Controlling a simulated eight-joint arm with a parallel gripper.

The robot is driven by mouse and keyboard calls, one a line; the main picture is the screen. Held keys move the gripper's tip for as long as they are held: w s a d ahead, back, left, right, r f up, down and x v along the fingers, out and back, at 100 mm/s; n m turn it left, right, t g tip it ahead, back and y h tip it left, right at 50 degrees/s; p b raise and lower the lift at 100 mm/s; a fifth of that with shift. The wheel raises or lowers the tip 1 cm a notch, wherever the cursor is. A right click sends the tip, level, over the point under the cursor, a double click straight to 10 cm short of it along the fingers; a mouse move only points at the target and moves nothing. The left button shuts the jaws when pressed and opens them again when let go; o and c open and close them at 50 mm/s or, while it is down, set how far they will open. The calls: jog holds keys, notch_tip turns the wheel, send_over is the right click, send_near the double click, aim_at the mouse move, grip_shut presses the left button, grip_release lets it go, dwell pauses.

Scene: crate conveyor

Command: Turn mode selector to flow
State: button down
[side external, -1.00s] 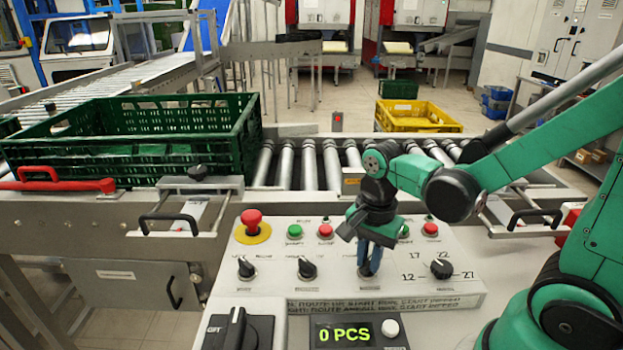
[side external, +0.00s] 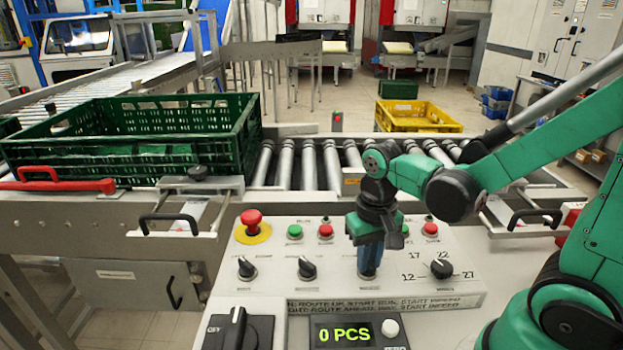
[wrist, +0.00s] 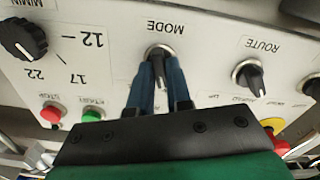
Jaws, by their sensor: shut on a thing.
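The mode selector (wrist: 158,60) is a black rotary knob under the upside-down word MODE in the wrist view. My gripper (wrist: 160,88) is shut on it, with one blue finger on each side of the knob. The knob's bar points down the wrist picture, between the fingers. Its position labels are hidden behind my gripper. In the side view my gripper (side external: 369,262) points straight down onto the panel and its fingers cover most of the knob.
The ROUTE knob (wrist: 250,76) sits beside the mode selector. The numbered dial (side external: 441,268) is on the other side. Green and red buttons (side external: 325,231) and a red emergency stop (side external: 251,219) line the panel's back. A green crate (side external: 240,135) stands on the conveyor.

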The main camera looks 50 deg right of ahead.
aim_at(345, 274)
jog(key=n, duration=0.4)
jog(key=shift+n, duration=0.4)
dwell(0.4)
jog(key=c, duration=0.8)
grip_release()
jog(key=shift+r, duration=2.8)
jog(key=t, duration=0.1)
jog(key=a+t, duration=0.1)
jog(key=shift+w+r+t, duration=0.3)
jog(key=shift+w, duration=0.1)
jog(key=t, duration=0.1)
jog(key=w+a+r+t, duration=0.1)
jog(key=t, duration=0.1)
jog(key=r+t, duration=0.1)
jog(key=shift+w+a+t, duration=0.25)
jog(key=shift+w+t, duration=0.05)
jog(key=shift+w, duration=0.05)
